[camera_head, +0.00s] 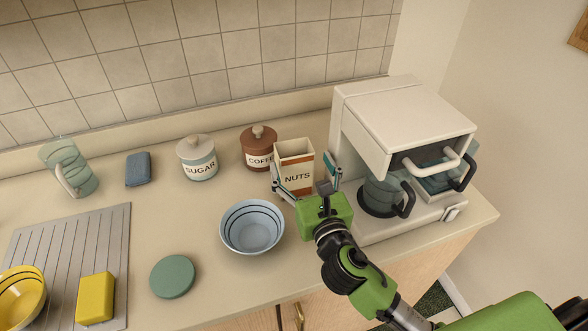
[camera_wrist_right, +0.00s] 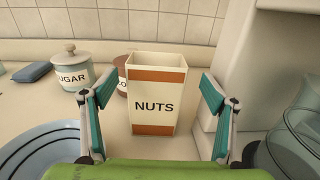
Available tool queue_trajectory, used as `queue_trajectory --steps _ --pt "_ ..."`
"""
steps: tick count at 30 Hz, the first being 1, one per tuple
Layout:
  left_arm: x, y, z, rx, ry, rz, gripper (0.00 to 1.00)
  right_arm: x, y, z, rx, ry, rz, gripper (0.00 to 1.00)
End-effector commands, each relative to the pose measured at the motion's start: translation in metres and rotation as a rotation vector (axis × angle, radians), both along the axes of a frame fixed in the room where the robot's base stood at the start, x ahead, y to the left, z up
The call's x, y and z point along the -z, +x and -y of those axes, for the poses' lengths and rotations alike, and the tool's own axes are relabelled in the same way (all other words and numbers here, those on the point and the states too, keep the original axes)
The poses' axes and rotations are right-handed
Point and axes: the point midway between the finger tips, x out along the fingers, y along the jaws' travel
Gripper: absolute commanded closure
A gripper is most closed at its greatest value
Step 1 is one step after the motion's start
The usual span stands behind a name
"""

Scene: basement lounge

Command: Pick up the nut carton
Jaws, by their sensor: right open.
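The nut carton (camera_head: 296,177) is a cream, open-topped box with orange-brown bands and the word NUTS. It stands upright on the counter, left of the coffee machine. My right gripper (camera_head: 308,183) is open, with one finger to each side of the carton in the head view. In the right wrist view the carton (camera_wrist_right: 156,95) stands centred ahead, between the open fingers of my right gripper (camera_wrist_right: 158,98). Gaps show between both fingers and the carton there. My left gripper is not in view.
The white coffee machine (camera_head: 404,112) with a glass pot (camera_head: 381,194) stands close on the right. A blue bowl (camera_head: 252,228) sits close at front left. The coffee canister (camera_head: 257,147) is just behind the carton, the sugar canister (camera_head: 197,160) further left. A green lid (camera_head: 172,277) lies near the front edge.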

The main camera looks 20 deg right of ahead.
Motion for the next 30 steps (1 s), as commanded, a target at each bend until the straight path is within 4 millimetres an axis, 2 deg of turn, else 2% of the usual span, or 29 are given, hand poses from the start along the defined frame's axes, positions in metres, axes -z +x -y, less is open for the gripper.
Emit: queue_trajectory --steps 3,5,12,20,27,30 --pt "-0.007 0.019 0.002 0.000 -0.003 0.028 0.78 -0.002 0.013 -0.002 0.001 0.001 0.002 0.22" --pt "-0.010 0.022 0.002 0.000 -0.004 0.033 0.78 -0.002 0.022 -0.003 0.002 0.002 0.001 0.22" --pt "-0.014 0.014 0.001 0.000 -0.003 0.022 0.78 0.000 0.049 -0.004 0.000 0.001 0.000 0.22" --pt "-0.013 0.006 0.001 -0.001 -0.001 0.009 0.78 0.002 0.050 -0.004 0.000 0.000 -0.001 0.22" --pt "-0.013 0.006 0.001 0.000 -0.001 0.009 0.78 0.002 0.050 -0.004 0.000 0.000 -0.001 0.84" --pt "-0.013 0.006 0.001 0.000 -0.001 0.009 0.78 0.000 0.050 -0.004 0.000 0.000 0.001 0.84"
